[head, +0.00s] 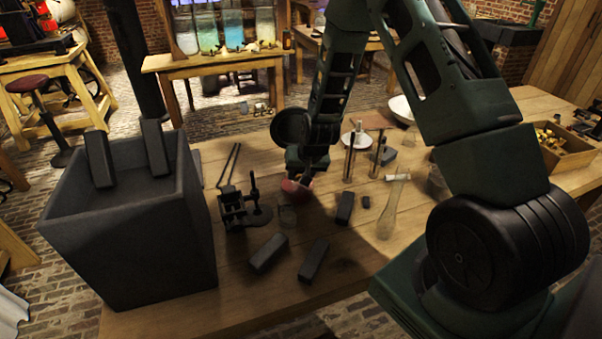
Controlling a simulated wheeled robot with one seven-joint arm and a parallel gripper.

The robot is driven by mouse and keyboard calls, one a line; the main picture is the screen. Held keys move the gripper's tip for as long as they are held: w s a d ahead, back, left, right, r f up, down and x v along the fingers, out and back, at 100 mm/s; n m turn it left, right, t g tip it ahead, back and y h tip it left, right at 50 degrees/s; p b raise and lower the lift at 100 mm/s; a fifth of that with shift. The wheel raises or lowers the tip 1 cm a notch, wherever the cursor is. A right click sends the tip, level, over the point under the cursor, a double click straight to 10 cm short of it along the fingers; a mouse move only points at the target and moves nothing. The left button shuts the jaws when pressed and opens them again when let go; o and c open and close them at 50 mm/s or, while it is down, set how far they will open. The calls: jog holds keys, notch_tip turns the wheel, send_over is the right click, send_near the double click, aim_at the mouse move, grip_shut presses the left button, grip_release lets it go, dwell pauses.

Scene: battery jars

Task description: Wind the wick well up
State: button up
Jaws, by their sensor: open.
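My gripper (303,174) points down over the middle of the bench, at the end of my dark green arm. Its jaws are open, though the fingertips are small and dark. A small reddish round thing (296,188) sits right below and against it in the picture; I cannot tell whether they touch. No wick or winding knob can be made out. A clear glass piece with a long narrow shape (387,218), perhaps a lamp chimney, lies to the right. A small clear glass (287,214) stands just left of and nearer than the reddish thing.
A large dark open box (130,245) holding upright blocks stands at left. Several dark blocks (268,252) lie in front. A black metal device (232,208), upright rods (349,160), a white dish (401,108) and a wooden tray (566,158) share the wooden bench (200,312). Its front strip is clear.

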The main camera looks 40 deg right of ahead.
grip_shut()
jog(key=shift+d+f+y+b, duration=0.15)
jog(key=shift+y+b, duration=0.15)
jog(key=shift+b, duration=0.25)
jog(key=shift+s+d+t+y+b, duration=0.15)
jog(key=shift+t+y+b, duration=0.2)
jog(key=shift+b, duration=0.25)
jog(key=shift+d+m+t+y+b, duration=0.1)
jog(key=shift+m+t+y+b, duration=0.2)
jog(key=shift+y+b, duration=0.1)
jog(key=shift+d+t+y, duration=0.15)
jog(key=shift+t+y, duration=0.4)
jog(key=shift+y, duration=0.4)
jog(key=shift+s+d+f+m+t+y, duration=0.1)
jog(key=shift+m+t+y, duration=0.2)
jog(key=shift+y, duration=0.2)
jog(key=shift+s+f+m+t+y, duration=0.1)
jog(key=shift+m+t+y, duration=0.1)
jog(key=shift+t+y, duration=0.25)
